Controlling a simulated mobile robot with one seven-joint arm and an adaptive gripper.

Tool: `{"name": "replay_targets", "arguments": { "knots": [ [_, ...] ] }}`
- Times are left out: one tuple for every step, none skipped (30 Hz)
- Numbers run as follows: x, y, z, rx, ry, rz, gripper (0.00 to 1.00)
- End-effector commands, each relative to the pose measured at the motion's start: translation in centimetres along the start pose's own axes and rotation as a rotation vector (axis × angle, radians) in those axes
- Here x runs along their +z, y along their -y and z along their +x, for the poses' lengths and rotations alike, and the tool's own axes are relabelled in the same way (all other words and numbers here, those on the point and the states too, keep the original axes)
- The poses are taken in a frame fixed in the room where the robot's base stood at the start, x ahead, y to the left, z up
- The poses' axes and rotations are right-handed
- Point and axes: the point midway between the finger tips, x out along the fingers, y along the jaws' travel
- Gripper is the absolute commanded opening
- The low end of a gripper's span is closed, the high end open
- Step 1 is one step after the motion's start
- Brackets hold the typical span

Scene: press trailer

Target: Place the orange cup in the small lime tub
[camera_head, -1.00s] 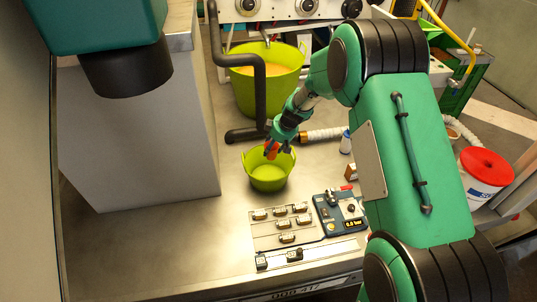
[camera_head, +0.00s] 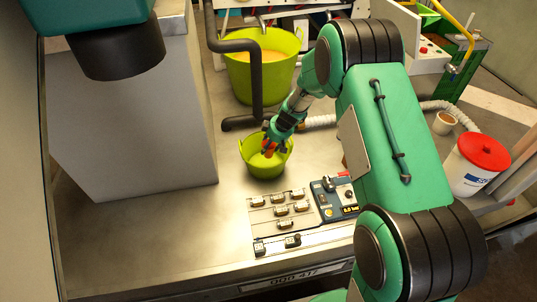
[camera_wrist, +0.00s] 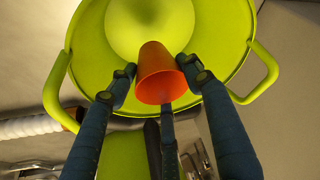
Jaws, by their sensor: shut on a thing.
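The orange cup (camera_wrist: 160,75) is held between the fingers of my gripper (camera_wrist: 155,80) in the wrist view, its open end toward the camera. In the head view my gripper (camera_head: 270,147) is at the small lime tub (camera_head: 264,170), over its opening, and the cup shows only as a small orange patch (camera_head: 268,152). The tub, with two handles, lies behind the cup in the wrist view (camera_wrist: 85,60). I cannot tell whether the cup touches the tub's floor.
A large lime bucket (camera_head: 262,70) with orange contents stands behind, beside a dark bent pipe (camera_head: 256,95). A panel of small blocks (camera_head: 282,212) and a blue device (camera_head: 335,197) lie in front. A red-lidded white bucket (camera_head: 476,165) stands right. Bare metal table lies front left.

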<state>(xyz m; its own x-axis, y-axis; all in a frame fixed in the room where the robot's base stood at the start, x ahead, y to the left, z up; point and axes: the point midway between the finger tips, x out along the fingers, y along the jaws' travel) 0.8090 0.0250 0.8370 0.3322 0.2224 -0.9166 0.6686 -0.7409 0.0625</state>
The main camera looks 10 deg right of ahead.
Motion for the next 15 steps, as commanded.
{"name": "replay_targets", "arguments": {
  "knots": [
    [0.4, 0.1, 0.8, 0.0, 0.001, 0.0, 0.28],
    [0.5, 0.1, 1.2, 0.0, 0.0, 0.0, 0.28],
    [0.7, 0.1, 1.6, 0.001, 0.0, 0.001, 0.28],
    [0.8, 0.1, 1.8, 0.001, 0.0, 0.001, 0.28],
    [0.9, 0.1, 2.0, 0.001, 0.0, 0.0, 0.28],
    [0.9, 0.1, 2.2, 0.001, 0.0, -0.001, 0.28],
    [1.0, 0.1, 2.3, 0.001, 0.0, -0.001, 0.28],
    [1.0, 0.1, 2.4, 0.001, 0.0, -0.001, 0.28],
    [1.0, 0.1, 2.4, 0.001, -0.001, -0.001, 0.28],
    [1.0, 0.1, 2.4, 0.001, -0.001, -0.001, 0.28],
    [1.0, 0.1, 2.4, 0.001, -0.001, -0.001, 0.28],
    [1.0, 0.1, 2.3, 0.001, -0.001, -0.001, 0.28],
    [1.0, 0.1, 2.3, 0.001, -0.001, -0.001, 0.28],
    [1.0, 0.1, 2.3, 0.001, -0.001, -0.001, 0.28],
    [1.0, 0.1, 2.3, 0.001, -0.001, -0.001, 0.28]
  ]
}}
